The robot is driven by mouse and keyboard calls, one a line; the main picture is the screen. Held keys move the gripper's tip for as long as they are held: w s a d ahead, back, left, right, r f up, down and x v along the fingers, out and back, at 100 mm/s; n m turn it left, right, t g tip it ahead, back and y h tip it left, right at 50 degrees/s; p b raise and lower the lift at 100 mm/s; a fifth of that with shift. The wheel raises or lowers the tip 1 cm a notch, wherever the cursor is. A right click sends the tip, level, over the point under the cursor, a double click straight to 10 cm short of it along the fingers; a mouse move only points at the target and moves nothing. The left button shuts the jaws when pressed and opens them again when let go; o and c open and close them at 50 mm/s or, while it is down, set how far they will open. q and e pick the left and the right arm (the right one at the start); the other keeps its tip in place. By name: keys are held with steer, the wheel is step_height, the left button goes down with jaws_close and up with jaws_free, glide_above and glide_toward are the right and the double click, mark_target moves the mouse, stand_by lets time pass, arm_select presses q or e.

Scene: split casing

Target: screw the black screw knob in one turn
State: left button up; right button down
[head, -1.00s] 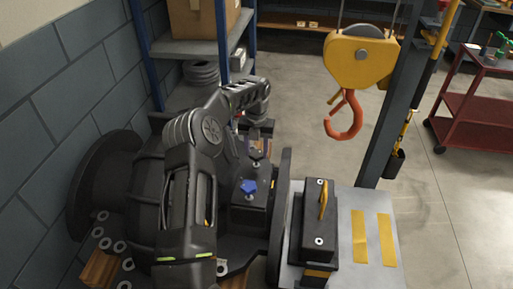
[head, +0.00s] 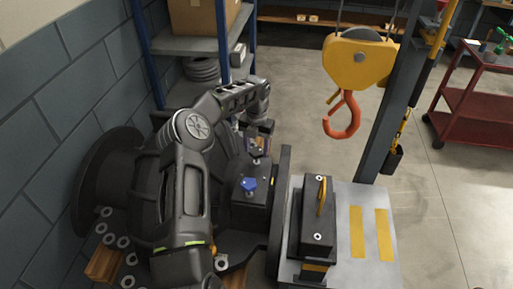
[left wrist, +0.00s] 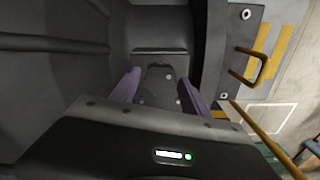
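The black screw knob (head: 256,160) stands on the dark casing box, just behind the blue knob (head: 249,185) in the head view. My left gripper (head: 260,141) points down just above and behind the black knob. In the left wrist view its two purplish fingers (left wrist: 158,90) are spread apart, with a dark grey shape between them that I cannot clearly tell as knob or casing. I see no grip on the knob. My right gripper is in neither view.
A black block with a yellow handle (head: 318,215) stands on a grey plate (head: 342,250) to the right. A yellow hoist with an orange hook (head: 343,115) hangs behind it. A shelf (head: 200,45) stands at the back left. Several washers (head: 124,242) lie at lower left.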

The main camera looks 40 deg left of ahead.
mark_target(257, 151)
arm_select(q)
steer(key=shift+o, duration=1.2)
steer(key=shift+r, duration=0.3)
step_height(257, 151, up, 5)
steer(key=shift+f+b, duration=0.1)
steer(key=shift+b, duration=0.55)
steer(key=shift+r+p, duration=0.55)
steer(key=shift+r, duration=0.25)
steer(key=shift+s+r, duration=0.1)
steer(key=shift+r, duration=0.35)
steer(key=shift+f, duration=0.1)
